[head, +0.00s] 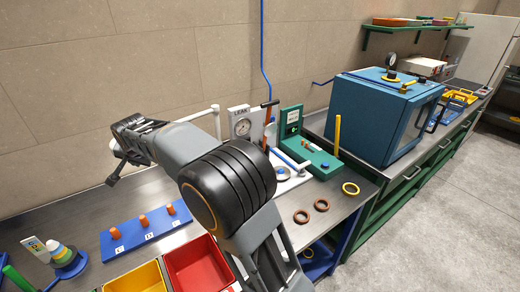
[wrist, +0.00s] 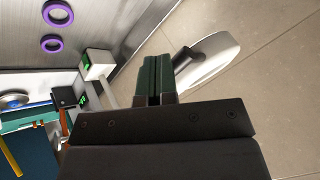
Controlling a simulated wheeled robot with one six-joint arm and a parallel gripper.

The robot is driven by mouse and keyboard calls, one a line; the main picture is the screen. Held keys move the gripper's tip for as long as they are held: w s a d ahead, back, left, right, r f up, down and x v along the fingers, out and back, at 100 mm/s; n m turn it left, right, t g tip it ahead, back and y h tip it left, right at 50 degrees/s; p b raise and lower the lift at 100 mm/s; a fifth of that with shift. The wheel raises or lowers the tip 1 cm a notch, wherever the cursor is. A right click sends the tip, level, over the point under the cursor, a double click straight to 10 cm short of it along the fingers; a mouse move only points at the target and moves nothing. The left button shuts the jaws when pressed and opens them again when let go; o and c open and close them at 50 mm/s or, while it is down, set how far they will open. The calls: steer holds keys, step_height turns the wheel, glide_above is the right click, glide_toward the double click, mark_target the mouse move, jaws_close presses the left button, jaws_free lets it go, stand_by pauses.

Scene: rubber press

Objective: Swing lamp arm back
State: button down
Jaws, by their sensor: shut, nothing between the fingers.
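The lamp arm (head: 198,115) is a white tube on a white post by the wall in the head view. Its left part runs behind my arm. A pale shape (head: 117,151) beside my gripper may be its lamp head. In the wrist view a white oval shade (wrist: 222,58) with a grey inner part lies just right of my fingers. My gripper (head: 111,181) is shut and empty, left of the post and above the bench; its fingers also show in the wrist view (wrist: 151,62). I cannot tell whether they touch the shade.
A blue board (head: 130,228) with orange pegs, a yellow bin (head: 140,278) and a red bin (head: 198,265) stand below my arm. A gauge panel (head: 241,127) and a green station (head: 310,160) are to the right. Purple rings (wrist: 58,12) show in the wrist view.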

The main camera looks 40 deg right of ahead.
steer(key=shift+w+a+m+h+p, duration=0.25)
steer(key=shift+w+a, duration=0.2)
steer(key=shift+w, duration=0.45)
steer(key=shift+w+a+m+h+p, duration=0.2)
steer(key=shift+w+a, duration=0.25)
steer(key=shift+w, duration=0.4)
steer(key=shift+s, duration=0.1)
steer(key=shift+s+d+f+b, duration=0.15)
steer(key=shift+s+b, duration=0.1)
steer(key=shift+b, duration=0.25)
steer(key=s+a+r+b, duration=0.3)
steer(key=s+a+r, duration=0.1)
steer(key=s+r, duration=0.4)
steer(key=shift+r+b, duration=0.15)
steer(key=shift+b, duration=0.25)
